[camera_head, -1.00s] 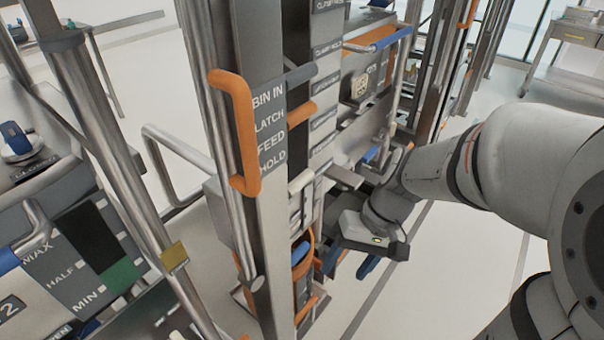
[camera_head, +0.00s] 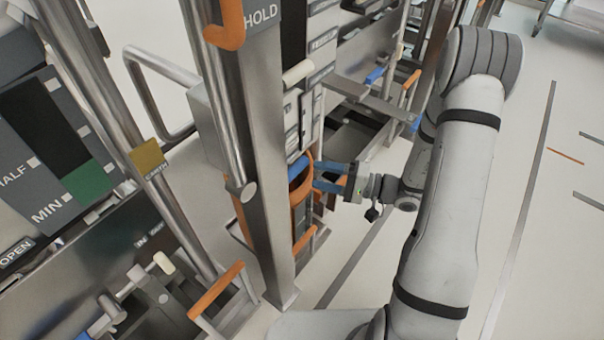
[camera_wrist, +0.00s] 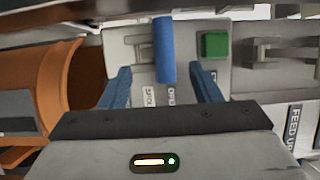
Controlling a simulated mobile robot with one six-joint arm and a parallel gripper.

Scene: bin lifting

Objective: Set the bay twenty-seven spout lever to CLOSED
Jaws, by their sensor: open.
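In the wrist view a lever with a blue grip (camera_wrist: 165,50) stands between my two blue fingers, with a gap on each side. Small labels sit below it, too small and partly hidden to read surely. I cannot read a bay number. In the head view a blue grip (camera_head: 299,167) shows beside an orange curved part, just left of my gripper (camera_head: 318,176). It looks like the same lever. My gripper, also in the wrist view (camera_wrist: 163,88), is open, and its fingers point at the panel.
A green square button (camera_wrist: 215,44) is right of the lever. An orange curved chute (camera_wrist: 72,70) fills the left of the wrist view. A steel post (camera_head: 255,160) stands left of my gripper. An orange-handled lever (camera_head: 216,291) is at the lower left.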

